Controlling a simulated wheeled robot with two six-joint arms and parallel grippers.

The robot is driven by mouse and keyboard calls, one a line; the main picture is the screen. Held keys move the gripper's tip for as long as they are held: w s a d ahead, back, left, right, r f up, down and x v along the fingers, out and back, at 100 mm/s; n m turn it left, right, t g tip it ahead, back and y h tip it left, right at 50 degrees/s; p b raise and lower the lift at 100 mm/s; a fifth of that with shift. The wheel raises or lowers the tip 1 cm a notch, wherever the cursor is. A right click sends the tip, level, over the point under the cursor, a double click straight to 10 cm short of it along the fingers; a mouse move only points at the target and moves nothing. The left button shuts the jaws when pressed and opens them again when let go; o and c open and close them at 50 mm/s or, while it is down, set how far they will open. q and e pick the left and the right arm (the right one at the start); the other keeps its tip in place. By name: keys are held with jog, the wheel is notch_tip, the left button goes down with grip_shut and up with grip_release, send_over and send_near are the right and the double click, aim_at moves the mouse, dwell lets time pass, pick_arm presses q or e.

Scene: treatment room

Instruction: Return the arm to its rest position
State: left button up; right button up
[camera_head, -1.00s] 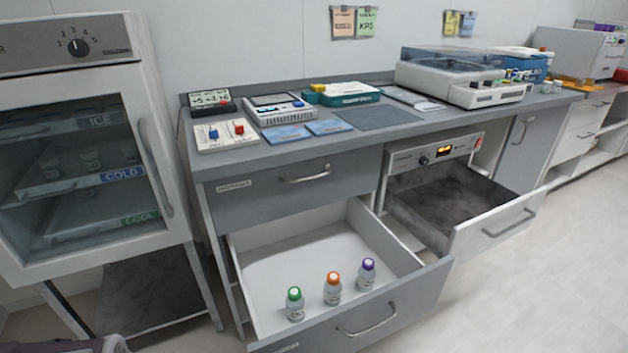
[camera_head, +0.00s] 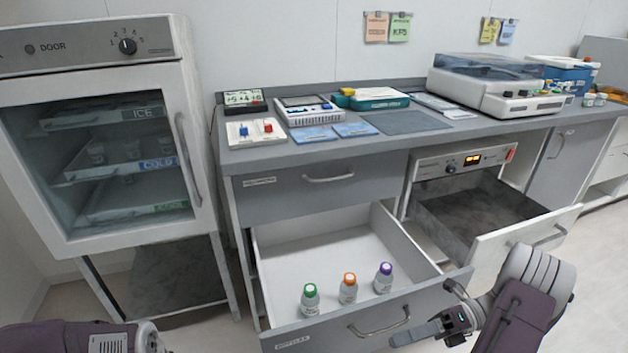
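My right gripper (camera_head: 421,311) shows at the lower right, in front of the open bottle drawer's front panel (camera_head: 335,337). Its two fingers look spread apart, with nothing between them. My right arm comes in from the bottom right, bent. At the bottom left, part of my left arm (camera_head: 100,338) shows; its gripper is out of view.
Three bottles, green-capped (camera_head: 310,300), orange-capped (camera_head: 348,290) and purple-capped (camera_head: 383,279), stand in the open drawer. A second drawer (camera_head: 520,232) is open at the right. A glass-door cabinet (camera_head: 190,165) stands closed at the left. The counter (camera_head: 290,155) holds several devices.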

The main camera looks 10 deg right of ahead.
jog(key=s+a+n+g+h, duration=0.4)
jog(key=a+n+g+h, duration=0.2)
jog(key=a+n+h, duration=0.95)
jog(key=w+d+f+n+t, duration=0.4)
jog(key=d+n+t, duration=0.15)
jog(key=n, duration=1.05)
notch_tip(320, 180, up, 33)
jog(key=t+p, duration=0.1)
jog(key=p, duration=3.2)
jog(key=shift+w+a+n, duration=0.15)
jog(key=shift+w+n, duration=0.15)
jog(key=shift+n, duration=0.05)
jog(key=shift+r+h, duration=0.1)
jog(key=shift+h, duration=0.15)
